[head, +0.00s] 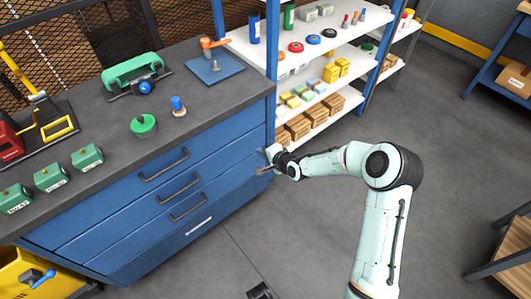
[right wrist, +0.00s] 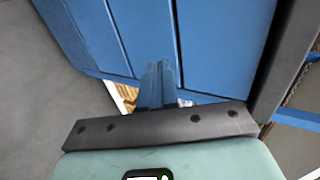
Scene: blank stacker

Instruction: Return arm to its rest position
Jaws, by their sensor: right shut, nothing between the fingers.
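My right arm reaches in from the lower right in the head view. Its gripper (head: 264,170) is shut and empty, beside the right end of the blue drawer cabinet (head: 150,215), below the level of the worktop (head: 215,95). I cannot tell whether it touches the cabinet. The right wrist view shows a dark bar (right wrist: 160,128) of my gripper with blue panels (right wrist: 215,45) close beyond it. My left gripper is not in view.
Several green blocks (head: 52,177), a green clamp-like tool (head: 135,73) and a blue plate (head: 215,68) sit on the worktop. Shelves (head: 340,50) with boxes stand behind my gripper. Grey floor (head: 450,150) is open to the right. A yellow cart (head: 25,270) stands lower left.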

